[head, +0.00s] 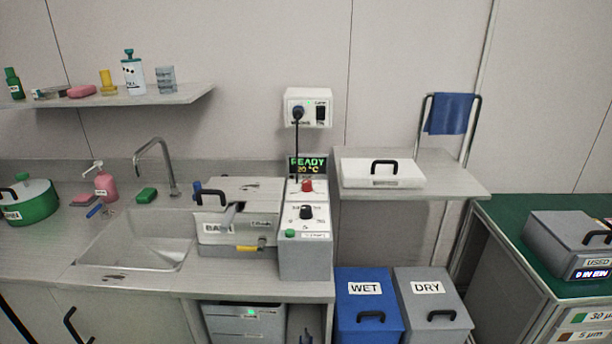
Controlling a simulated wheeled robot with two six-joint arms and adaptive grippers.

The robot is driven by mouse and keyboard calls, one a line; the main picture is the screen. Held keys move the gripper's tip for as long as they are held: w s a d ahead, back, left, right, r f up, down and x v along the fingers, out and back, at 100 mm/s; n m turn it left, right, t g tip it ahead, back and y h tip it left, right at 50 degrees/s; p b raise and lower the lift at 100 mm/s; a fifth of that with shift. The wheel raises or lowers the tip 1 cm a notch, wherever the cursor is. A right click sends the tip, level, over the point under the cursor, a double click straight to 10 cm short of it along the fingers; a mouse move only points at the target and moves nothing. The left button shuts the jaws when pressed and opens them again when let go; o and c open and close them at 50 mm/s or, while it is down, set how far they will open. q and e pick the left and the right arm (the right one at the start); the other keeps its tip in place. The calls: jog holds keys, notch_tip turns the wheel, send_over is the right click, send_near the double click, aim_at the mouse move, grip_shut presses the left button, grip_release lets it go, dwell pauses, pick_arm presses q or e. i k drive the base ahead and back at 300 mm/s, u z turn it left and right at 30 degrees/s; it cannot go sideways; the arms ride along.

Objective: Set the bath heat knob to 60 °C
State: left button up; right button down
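The bath (238,240) is a grey lidded box on the counter, with a control panel (305,258) on its right side. The panel has a red knob (307,186) above a black knob (306,212), and a green button (290,233) lower down. The labels around the knobs are too small to read, so I cannot tell for sure which is the heat knob or where it points. The display (307,167) behind the panel reads READY and what looks like 20 °C. Neither of my grippers is in view.
A sink (135,240) with a tap (158,160) lies left of the bath. A cord hangs from the wall socket box (307,108) behind the panel. A shelf (455,182) with a white lidded tray (382,174) is at the right, above WET (368,314) and DRY (432,305) bins.

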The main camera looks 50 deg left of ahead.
aim_at(306, 185)
jog(key=u, duration=0.5)
jog(key=i, duration=0.55)
jog(key=u, duration=0.65)
